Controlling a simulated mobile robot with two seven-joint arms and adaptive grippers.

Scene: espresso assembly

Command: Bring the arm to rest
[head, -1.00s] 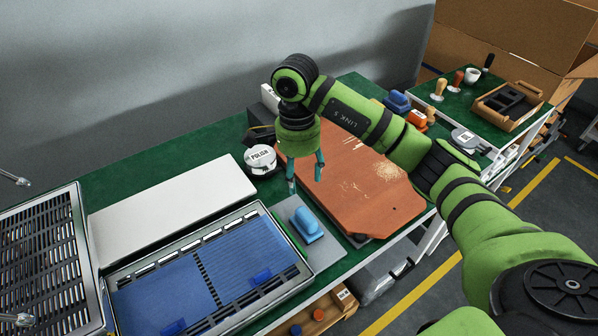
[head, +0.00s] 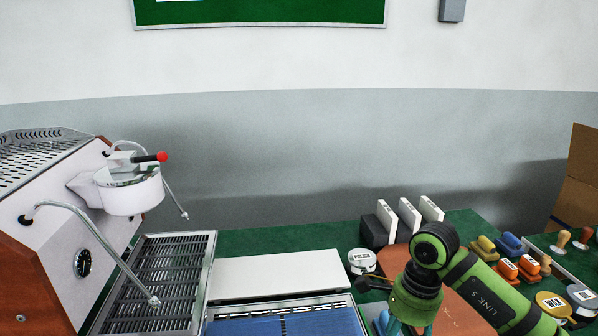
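My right arm comes in from the right, low in the head view. Its green wrist hangs over the orange-brown board (head: 455,316). My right gripper (head: 402,325) points down at the bottom edge, where its fingers are mostly cut off. I cannot tell whether they are apart or hold anything. A bit of blue shows beside them, too cropped to name for sure. My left gripper is not in view.
A white espresso machine (head: 62,225) with a slatted drip tray (head: 160,275) stands at left. A white panel (head: 275,278), a polish tin (head: 362,260) and white upright blocks (head: 408,216) lie along the green bench. Orange tubs (head: 508,268) and stampers (head: 562,240) are at right.

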